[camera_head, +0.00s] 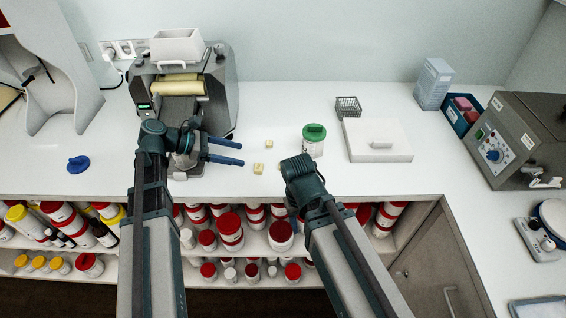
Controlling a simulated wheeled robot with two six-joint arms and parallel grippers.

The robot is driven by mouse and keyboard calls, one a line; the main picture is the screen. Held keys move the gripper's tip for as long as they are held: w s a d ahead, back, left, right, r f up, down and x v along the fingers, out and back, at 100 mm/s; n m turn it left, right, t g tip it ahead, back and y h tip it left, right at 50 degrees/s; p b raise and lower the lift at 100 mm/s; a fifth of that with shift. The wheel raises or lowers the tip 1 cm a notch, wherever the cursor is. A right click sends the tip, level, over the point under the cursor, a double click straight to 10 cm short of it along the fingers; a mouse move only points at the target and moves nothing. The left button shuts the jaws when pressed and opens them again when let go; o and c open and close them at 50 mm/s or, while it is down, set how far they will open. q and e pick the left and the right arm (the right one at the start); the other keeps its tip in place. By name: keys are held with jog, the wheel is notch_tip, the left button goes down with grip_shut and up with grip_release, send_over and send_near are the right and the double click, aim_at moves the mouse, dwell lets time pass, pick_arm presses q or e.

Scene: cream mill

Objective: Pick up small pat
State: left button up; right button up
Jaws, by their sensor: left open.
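Small pale-yellow pats lie on the white counter in the middle of the head view. One pat (269,143) is farther back, and another pat (258,168) is nearer the front edge. A pale bit (281,166) shows beside my right wrist, partly hidden, and I cannot tell what it is. My left gripper (242,154) is open and empty, its two blue fingers pointing right, just left of the pats. My right arm comes up from below to the right of the pats; its gripper's fingers are hidden.
A grey roller machine (222,95) stands behind my left gripper. Shelves of red-lidded jars (281,236) lie below the counter edge.

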pick_arm(q)
jog(key=shift+d+f, duration=0.3)
jog(key=shift+d, duration=0.05)
jog(key=b, duration=0.4)
send_near(276, 169)
jog(key=d, duration=0.2)
jog(key=w+d, duration=0.1)
jog(key=shift+d+r, duration=0.25)
jog(key=shift+d+f, duration=0.1)
jog(key=shift+d, duration=0.3)
jog(key=b+x, duration=0.2)
jog(key=x, duration=0.3)
jog(key=shift+f+b, duration=0.1)
jog(key=shift+b, duration=0.25)
jog(key=shift+s, duration=0.1)
grip_shut()
